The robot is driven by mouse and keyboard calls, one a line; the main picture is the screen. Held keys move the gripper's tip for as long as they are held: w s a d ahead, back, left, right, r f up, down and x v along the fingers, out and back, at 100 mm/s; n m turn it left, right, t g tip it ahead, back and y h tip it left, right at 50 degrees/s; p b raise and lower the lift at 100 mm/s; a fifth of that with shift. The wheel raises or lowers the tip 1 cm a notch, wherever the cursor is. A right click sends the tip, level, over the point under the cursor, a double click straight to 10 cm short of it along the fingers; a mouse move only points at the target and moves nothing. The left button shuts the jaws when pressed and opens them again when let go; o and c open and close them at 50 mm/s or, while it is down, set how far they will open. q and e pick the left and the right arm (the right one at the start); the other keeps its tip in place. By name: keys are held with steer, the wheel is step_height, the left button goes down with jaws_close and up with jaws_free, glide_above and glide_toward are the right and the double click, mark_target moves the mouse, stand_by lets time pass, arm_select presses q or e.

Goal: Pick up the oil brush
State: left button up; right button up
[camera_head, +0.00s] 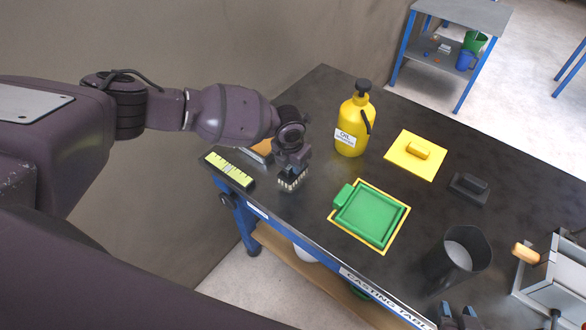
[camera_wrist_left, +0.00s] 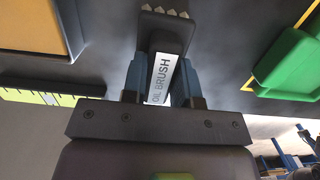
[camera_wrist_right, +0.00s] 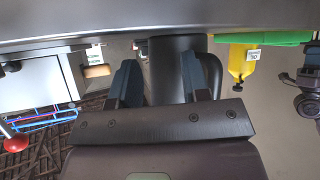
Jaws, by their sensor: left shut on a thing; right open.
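The oil brush (camera_wrist_left: 162,72) shows in the left wrist view, with a white label reading OIL BRUSH on its dark handle and pale bristle tips at the far end. My left gripper (camera_wrist_left: 160,82) is shut on its handle. In the head view the brush bristles (camera_head: 291,180) show below my left gripper (camera_head: 293,158), at the table's left end. I cannot tell whether the bristles touch the table. My right gripper (camera_wrist_right: 158,75) is open at the front edge, and it also shows in the head view (camera_head: 459,316). A dark cup (camera_wrist_right: 176,62) appears beyond its fingers.
The dark cup stands at right (camera_head: 458,258), near a grey box (camera_head: 556,275). A yellow level-like strip (camera_head: 229,169) lies left.

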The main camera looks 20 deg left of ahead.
arm_select(q)
steer(key=shift+r, duration=0.1)
arm_select(e)
steer(key=shift+w, duration=0.1)
arm_select(q)
steer(key=shift+r, duration=0.15)
arm_select(e)
steer(key=shift+r, duration=0.1)
arm_select(q)
step_height(320, 180, up, 20)
steer(key=shift+f, duration=0.2)
steer(key=o, duration=0.4)
arm_select(e)
steer(key=shift+w, duration=0.15)
arm_select(q)
steer(key=shift+c, duration=1.4)
arm_select(e)
steer(key=shift+w+r, duration=0.1)
steer(key=shift+w, duration=0.15)
